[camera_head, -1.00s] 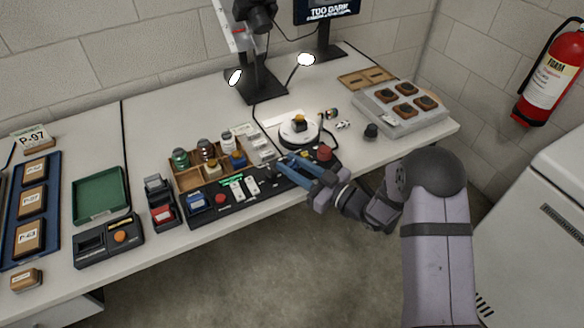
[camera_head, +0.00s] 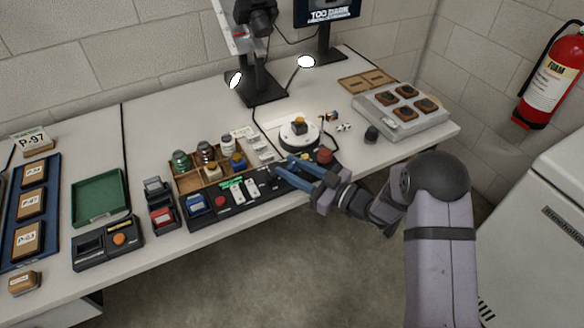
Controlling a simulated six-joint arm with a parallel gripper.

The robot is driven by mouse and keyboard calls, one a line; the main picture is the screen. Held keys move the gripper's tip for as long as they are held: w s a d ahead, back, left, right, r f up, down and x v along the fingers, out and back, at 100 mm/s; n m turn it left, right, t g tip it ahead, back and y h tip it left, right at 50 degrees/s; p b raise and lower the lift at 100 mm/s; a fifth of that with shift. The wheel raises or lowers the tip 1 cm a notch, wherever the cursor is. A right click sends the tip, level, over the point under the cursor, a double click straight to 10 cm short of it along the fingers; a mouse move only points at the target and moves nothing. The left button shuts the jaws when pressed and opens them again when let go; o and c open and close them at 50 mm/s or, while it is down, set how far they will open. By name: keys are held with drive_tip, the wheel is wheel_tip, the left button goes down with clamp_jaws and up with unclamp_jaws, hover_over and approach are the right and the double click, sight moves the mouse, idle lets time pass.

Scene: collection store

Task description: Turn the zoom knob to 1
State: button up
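A long black control panel (camera_head: 242,206) lies along the front edge of the table, with a red button, pale sliders and a blue-topped part on its left half. My gripper (camera_head: 282,165) is over the panel's right end, with its two blue fingers pointing left and a gap between them. The fingers look open, low over the panel or touching it. The zoom knob cannot be made out clearly; the fingers cover part of that end. No knob marking is readable. A red round button (camera_head: 325,155) stands just beyond the fingers.
A wooden tray of small bottles (camera_head: 180,180) stands behind the panel. A white round stage (camera_head: 299,144) with a dark and yellow piece is behind my fingers. A dark round knob (camera_head: 371,133) and a grey tray (camera_head: 384,119) are at right. A monitor (camera_head: 328,10) reads "TOO DARK".

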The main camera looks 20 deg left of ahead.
sight(295, 172)
drive_tip(key=shift+b+v, duration=0.4)
drive_tip(key=shift+v, duration=3.25)
drive_tip(key=shift+o, duration=1.4)
drive_tip(key=shift+s+a+r+m+t+h+b, duration=0.15)
drive_tip(key=shift+s+a+m+t+h+b, duration=0.15)
drive_tip(key=shift+a+m+t, duration=0.35)
drive_tip(key=shift+s+a+r+m+t+h+b, duration=0.15)
drive_tip(key=shift+s+a+m+t+h, duration=0.2)
drive_tip(key=shift+t, duration=0.5)
drive_tip(key=shift+s+f+m+t+h+b, duration=0.15)
drive_tip(key=shift+s+m+t+h+b, duration=0.25)
drive_tip(key=shift+m+t, duration=0.45)
drive_tip(key=shift+s+d+f+m+t+h, duration=0.15)
drive_tip(key=shift+s+d+m+t+h, duration=0.2)
drive_tip(key=shift+t+h, duration=0.4)
drive_tip(key=shift+w+a, duration=0.1)
drive_tip(key=shift+w, duration=0.1)
drive_tip(key=shift+p+x, duration=0.45)
drive_tip(key=shift+x, duration=3.1)
